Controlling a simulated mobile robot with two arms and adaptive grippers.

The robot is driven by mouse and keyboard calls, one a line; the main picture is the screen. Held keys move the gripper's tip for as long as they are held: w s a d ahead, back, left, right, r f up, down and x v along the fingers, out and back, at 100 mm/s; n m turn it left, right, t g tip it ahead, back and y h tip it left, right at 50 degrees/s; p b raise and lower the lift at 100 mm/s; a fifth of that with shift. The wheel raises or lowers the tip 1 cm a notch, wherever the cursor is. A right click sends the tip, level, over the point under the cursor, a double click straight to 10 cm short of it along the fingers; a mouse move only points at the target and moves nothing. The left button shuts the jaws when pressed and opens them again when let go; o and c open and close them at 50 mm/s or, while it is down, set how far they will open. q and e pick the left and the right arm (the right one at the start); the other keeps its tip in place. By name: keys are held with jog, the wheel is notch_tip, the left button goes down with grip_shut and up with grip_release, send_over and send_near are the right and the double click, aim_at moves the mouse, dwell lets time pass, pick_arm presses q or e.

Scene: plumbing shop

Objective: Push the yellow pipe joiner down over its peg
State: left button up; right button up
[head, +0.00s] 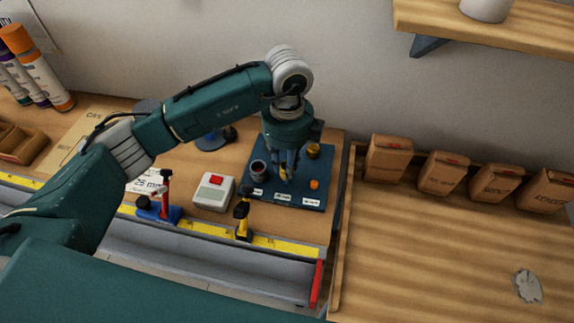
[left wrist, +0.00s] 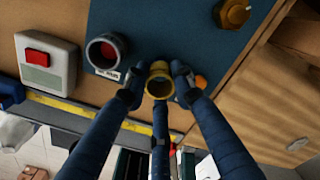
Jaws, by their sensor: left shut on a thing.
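The yellow pipe joiner (left wrist: 158,70) is a short open ring in the left wrist view, between the fingers of my left gripper (left wrist: 157,88). The gripper is shut on it. In the head view my left gripper (head: 286,178) points down at the middle of the blue board (head: 311,202), which also shows in the left wrist view (left wrist: 172,28). The fingers mostly hide the joiner in the head view. I cannot make out its peg or tell whether the joiner is around it. My right gripper is not in view.
On the board, a grey ring (head: 258,170) stands left of my gripper, a brass fitting (head: 313,150) behind right, and a small orange piece (head: 314,184) close right. A box with a red button (head: 213,190) stands left. A yellow-black clamp (head: 242,216) stands in front.

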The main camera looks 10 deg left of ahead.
pick_arm(q)
jog(key=shift+f, duration=0.2)
dwell(0.4)
jog(key=shift+f+b, duration=0.4)
jog(key=shift+b, duration=0.15)
jog(key=shift+f+b, duration=0.4)
jog(key=shift+f, duration=0.1)
jog(key=shift+f, duration=0.15)
jog(key=o, duration=0.9)
